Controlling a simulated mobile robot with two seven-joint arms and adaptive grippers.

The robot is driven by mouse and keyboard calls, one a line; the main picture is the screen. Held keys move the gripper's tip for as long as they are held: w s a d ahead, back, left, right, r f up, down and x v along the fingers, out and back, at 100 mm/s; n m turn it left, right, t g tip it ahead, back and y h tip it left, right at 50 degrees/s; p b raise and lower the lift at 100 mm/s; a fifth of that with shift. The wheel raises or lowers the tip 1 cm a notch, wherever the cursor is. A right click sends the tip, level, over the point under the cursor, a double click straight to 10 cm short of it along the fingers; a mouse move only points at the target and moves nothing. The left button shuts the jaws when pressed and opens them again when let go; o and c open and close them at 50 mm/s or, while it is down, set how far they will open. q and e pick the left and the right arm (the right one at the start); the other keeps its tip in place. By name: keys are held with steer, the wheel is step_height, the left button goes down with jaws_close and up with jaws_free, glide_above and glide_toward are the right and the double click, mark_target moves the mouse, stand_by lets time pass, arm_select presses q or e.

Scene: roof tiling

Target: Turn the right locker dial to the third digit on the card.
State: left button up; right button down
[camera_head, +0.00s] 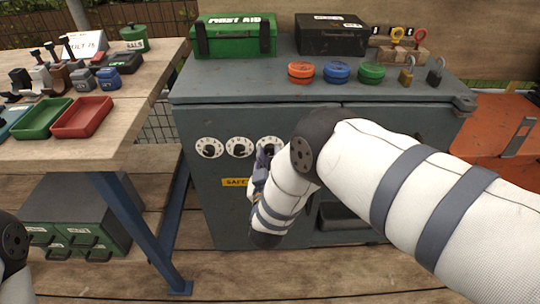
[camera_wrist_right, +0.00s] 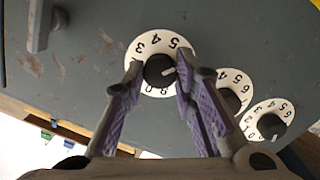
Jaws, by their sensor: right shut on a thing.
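The grey locker (camera_head: 205,205) carries three white dials in a row: the left dial (camera_head: 209,148), the middle dial (camera_head: 239,147) and the right dial (camera_head: 270,143). My right gripper (camera_head: 264,160) is at the right dial, which it partly covers. In the right wrist view, the right dial (camera_wrist_right: 146,49) has a dark knob (camera_wrist_right: 155,70) with a white mark. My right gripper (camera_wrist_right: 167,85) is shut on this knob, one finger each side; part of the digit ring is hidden. A white card (camera_head: 86,44) stands on the wooden bench; its writing is too small to read surely. My left gripper is out of view.
The middle dial (camera_wrist_right: 232,91) sits close beside my right fingers. The locker top holds a green first aid box (camera_head: 236,37), a black box (camera_head: 331,35), coloured round tins and padlocks. The wooden bench (camera_head: 140,105) on the left holds trays and small tools.

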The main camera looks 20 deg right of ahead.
steer(key=c, duration=1.3)
jaws_free()
steer(key=v, duration=1.2)
